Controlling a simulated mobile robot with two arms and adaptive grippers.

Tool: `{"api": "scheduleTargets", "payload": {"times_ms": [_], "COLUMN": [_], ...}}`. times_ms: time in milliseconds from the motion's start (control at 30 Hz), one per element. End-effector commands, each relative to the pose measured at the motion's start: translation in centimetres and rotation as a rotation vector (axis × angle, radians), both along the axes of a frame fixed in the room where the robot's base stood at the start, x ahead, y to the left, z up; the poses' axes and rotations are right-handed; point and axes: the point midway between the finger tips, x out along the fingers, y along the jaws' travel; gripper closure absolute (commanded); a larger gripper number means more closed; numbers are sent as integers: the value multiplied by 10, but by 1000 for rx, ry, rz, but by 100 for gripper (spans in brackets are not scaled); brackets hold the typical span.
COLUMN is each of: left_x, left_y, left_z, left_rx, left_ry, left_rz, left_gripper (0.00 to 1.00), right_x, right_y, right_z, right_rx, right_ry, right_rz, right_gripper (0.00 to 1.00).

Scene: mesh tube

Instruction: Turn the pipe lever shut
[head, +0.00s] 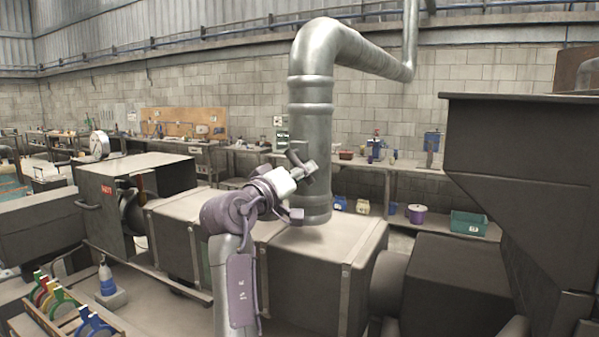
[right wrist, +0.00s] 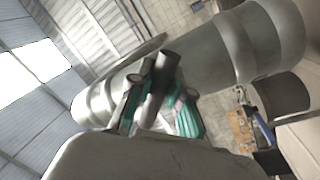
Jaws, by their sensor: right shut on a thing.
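The grey metal pipe (head: 311,120) rises from the machine's box top and bends right towards the wall. The pipe lever (head: 297,155), a small grey handle, is on the pipe's front side, partly hidden by my gripper. My right gripper (head: 304,172) reaches in from below and is shut on the lever. In the right wrist view the lever (right wrist: 157,87) is a dark bar between the teal-padded fingers of the gripper (right wrist: 160,108), with the pipe (right wrist: 205,62) right behind it. My left gripper is not in view.
The box-shaped machine (head: 310,285) stands under the pipe. A dark hopper (head: 520,150) stands at the right. A rack of coloured rings (head: 65,310) and a bottle (head: 106,278) are at the lower left. A workbench (head: 465,175) lines the back wall.

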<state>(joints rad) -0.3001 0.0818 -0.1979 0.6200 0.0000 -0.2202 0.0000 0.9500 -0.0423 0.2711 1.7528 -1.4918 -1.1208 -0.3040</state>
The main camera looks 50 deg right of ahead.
Motion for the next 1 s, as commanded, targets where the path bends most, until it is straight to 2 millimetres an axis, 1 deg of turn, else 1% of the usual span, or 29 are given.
{"api": "scheduleTargets", "payload": {"times_ms": [33, 167, 600, 800, 1000], "left_x": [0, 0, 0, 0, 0], "left_y": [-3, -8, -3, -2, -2], "left_z": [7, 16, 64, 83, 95], "left_rx": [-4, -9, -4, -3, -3], "left_ry": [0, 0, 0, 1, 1], "left_rz": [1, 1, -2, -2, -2], "left_gripper": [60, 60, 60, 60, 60], "right_x": [-1, -3, -10, -10, -10], "right_y": [0, -1, -3, -3, -3], "right_z": [7, 12, 32, 38, 40], "right_rx": [-18, -52, -162, -202, -226], "right_ry": [40, 157, 543, 674, 759], "right_rz": [2, 2, 1, 0, 1], "right_gripper": [100, 100, 100, 100, 100]}}
